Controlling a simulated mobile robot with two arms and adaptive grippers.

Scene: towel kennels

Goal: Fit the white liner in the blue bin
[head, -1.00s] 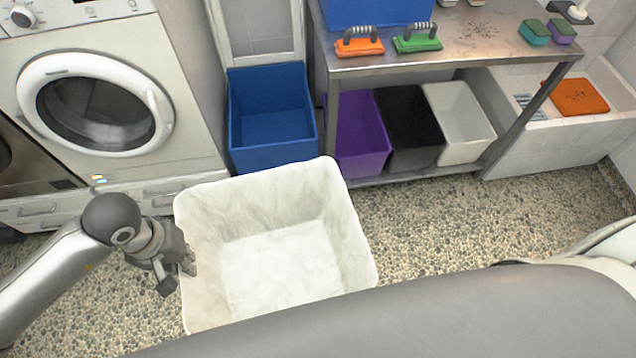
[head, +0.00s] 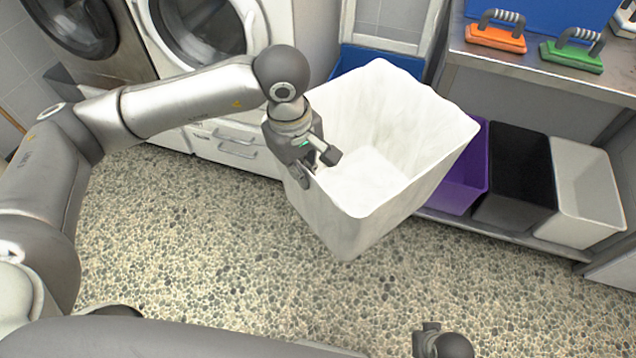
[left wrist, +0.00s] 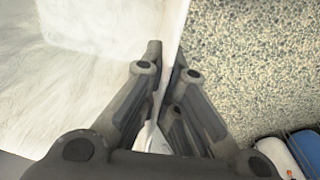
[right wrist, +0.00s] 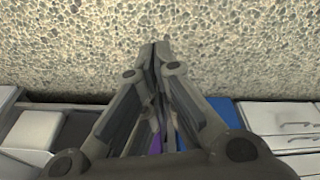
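The white liner (head: 415,150) is an open-topped, bin-shaped bag, held tilted above the floor in the head view. My left gripper (head: 318,165) is shut on its left rim; the left wrist view shows the liner wall (left wrist: 95,70) running between the fingers (left wrist: 165,75). The blue bin (head: 352,60) is behind the liner in the head view, mostly hidden by it; part of it shows in the right wrist view (right wrist: 225,110). My right gripper (head: 430,328) is at the bottom edge of the head view. In the right wrist view its fingertips (right wrist: 160,45) are together and empty.
A purple bin (head: 468,175), a black bin (head: 525,170) and a white-grey bin (head: 588,190) stand right of the blue bin, under a metal table (head: 560,75) with orange and green brushes. Washing machines stand at the left. The pebbled floor (head: 210,250) is clear.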

